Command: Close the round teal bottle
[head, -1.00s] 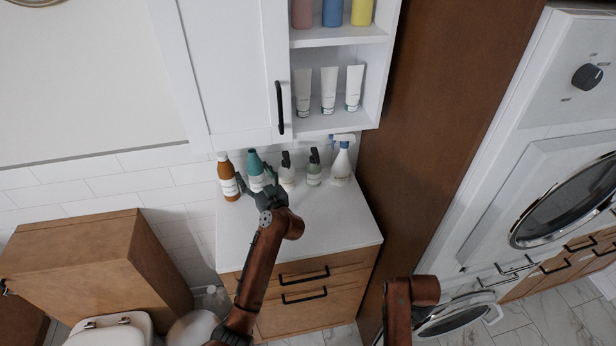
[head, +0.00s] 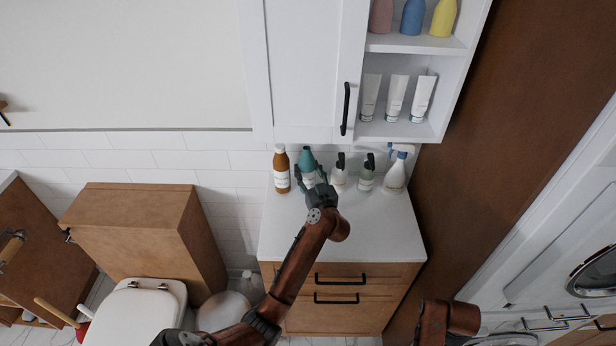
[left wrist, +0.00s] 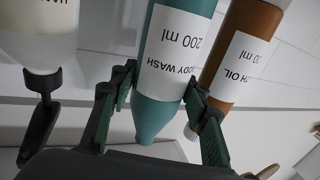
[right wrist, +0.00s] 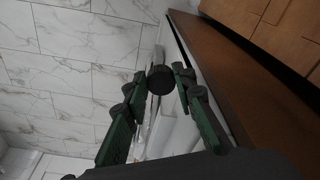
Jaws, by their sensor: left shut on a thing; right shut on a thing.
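The round teal bottle (head: 307,163) stands upright on the white counter, between a brown bottle and a white pump bottle. Its "BODY WASH 200 ml" label faces the left wrist camera, where the bottle (left wrist: 163,100) appears upside down with its narrow top lowest. My left gripper (left wrist: 160,88) is shut on the teal bottle, one finger on each side. In the head view my left gripper (head: 318,188) partly covers the bottle's front. My right gripper (right wrist: 160,82) is shut on a round black cap (right wrist: 160,80), away from the counter. The head view shows only part of my right arm.
The brown bottle (head: 281,170) stands close on the left. The white pump bottle (head: 339,178), a green pump bottle (head: 365,178) and a spray bottle (head: 396,172) stand on the right. A wall cabinet (head: 312,70) hangs above. The counter's front (head: 365,235) is clear.

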